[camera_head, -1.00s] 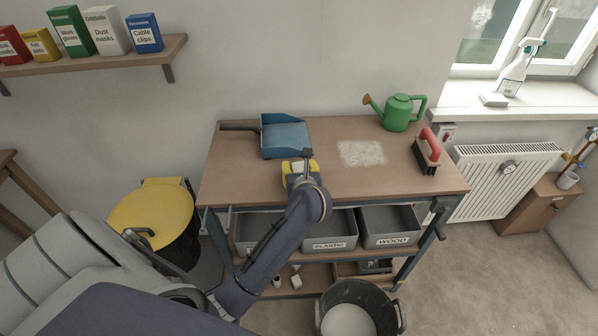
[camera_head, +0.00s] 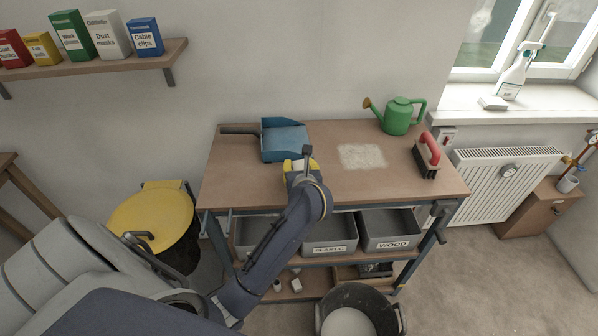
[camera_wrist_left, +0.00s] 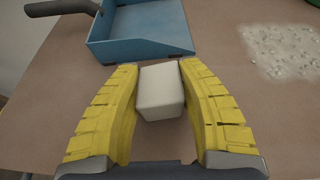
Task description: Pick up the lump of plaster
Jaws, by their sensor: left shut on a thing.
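The lump of plaster is a pale, off-white block (camera_wrist_left: 160,92) between the yellow fingers of my left gripper (camera_wrist_left: 158,75) in the left wrist view. Both fingers touch its sides, and the gripper is shut on it. In the head view the left gripper (camera_head: 300,166) is over the front middle of the workbench, and my own wrist hides most of the block. I cannot tell whether the block is clear of the bench top. My right gripper is not in view.
A blue dustpan (camera_head: 285,140) lies just behind the gripper on the workbench (camera_head: 235,178). A patch of pale dust (camera_head: 362,157), a green watering can (camera_head: 398,116) and a red-handled brush (camera_head: 428,155) are to the right. Labelled grey bins (camera_head: 330,232) and a black bucket (camera_head: 352,312) are below.

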